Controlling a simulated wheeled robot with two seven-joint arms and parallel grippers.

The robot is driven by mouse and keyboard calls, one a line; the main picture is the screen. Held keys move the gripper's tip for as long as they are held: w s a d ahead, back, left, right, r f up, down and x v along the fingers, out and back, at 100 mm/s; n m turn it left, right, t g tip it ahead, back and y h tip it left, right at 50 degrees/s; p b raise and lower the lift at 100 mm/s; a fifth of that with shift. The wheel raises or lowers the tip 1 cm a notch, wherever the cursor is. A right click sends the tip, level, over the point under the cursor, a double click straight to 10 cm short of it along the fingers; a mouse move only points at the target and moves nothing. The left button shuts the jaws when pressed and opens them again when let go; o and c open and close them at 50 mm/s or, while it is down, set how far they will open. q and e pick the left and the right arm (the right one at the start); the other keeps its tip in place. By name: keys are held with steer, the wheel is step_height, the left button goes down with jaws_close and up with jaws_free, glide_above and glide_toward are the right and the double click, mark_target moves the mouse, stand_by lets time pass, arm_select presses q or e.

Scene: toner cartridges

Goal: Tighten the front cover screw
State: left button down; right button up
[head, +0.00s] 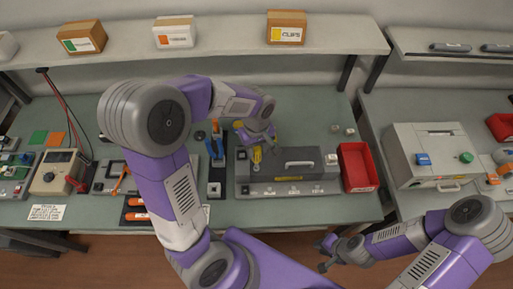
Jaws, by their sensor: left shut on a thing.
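My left gripper (257,140) is over the left part of the dark grey unit on the bench. It is shut on a yellow tool (257,155), apparently a screwdriver, pointing down at the unit. The unit's cover (312,172) has a pale handle on top. The front cover screw is too small or hidden to make out, so I cannot tell whether the tool touches it. A black tool stand (216,172) with blue and orange tools is just left of the unit. My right gripper (323,257) is low, in front of the bench edge, seemingly open and empty.
A red bin (358,166) stands right of the unit. A beige meter (58,172) and boards lie at the left. A grey machine (432,155) is on the right bench. A shelf (225,38) with boxes runs above. Small parts lie behind the bin.

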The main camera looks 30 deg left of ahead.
arm_select(q)
steer(key=n, duration=0.4)
steer(key=shift+n, duration=0.3)
steer(key=n, duration=0.3)
steer(key=shift+f, duration=0.45)
stand_by(0.7)
steer(key=m, duration=0.6)
steer(key=shift+m, duration=0.4)
